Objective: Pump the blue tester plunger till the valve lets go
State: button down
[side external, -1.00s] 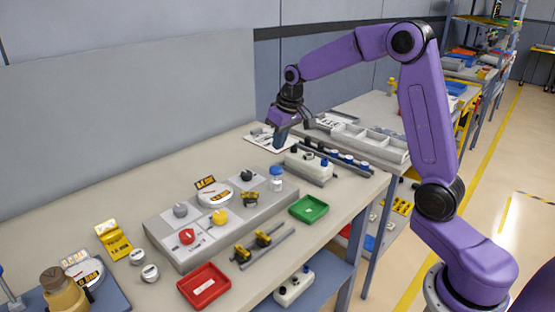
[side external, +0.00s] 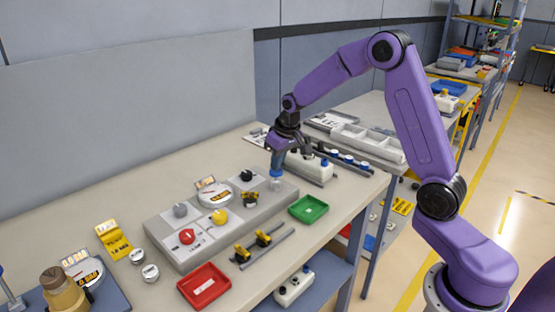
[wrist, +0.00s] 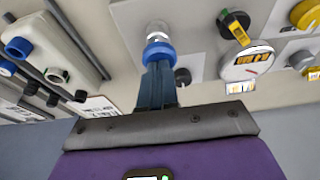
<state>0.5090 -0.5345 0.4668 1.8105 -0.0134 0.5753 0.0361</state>
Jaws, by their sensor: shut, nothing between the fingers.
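In the wrist view the plunger's blue cap (wrist: 158,50) lies just beyond the closed fingertips (wrist: 157,66). I cannot tell whether they touch it. The fingers are shut and hold nothing. A round white gauge (side external: 212,196) and a yellow-and-black valve lever (side external: 249,199) sit beside the plunger. The gauge's reading is too small to make out.
The panel also carries a red knob (side external: 187,236) and a yellow knob (side external: 219,217). A green tray (side external: 308,208) and a red tray (side external: 204,286) lie along the front.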

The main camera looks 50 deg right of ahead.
jog(key=shift+s+f, duration=0.1)
jog(key=shift+f, duration=1.05)
notch_tip(320, 180, up, 4)
jog(key=shift+r, duration=0.2)
jog(key=v, duration=1)
dwell(0.7)
notch_tip(320, 180, up, 3)
jog(key=shift+f, duration=0.2)
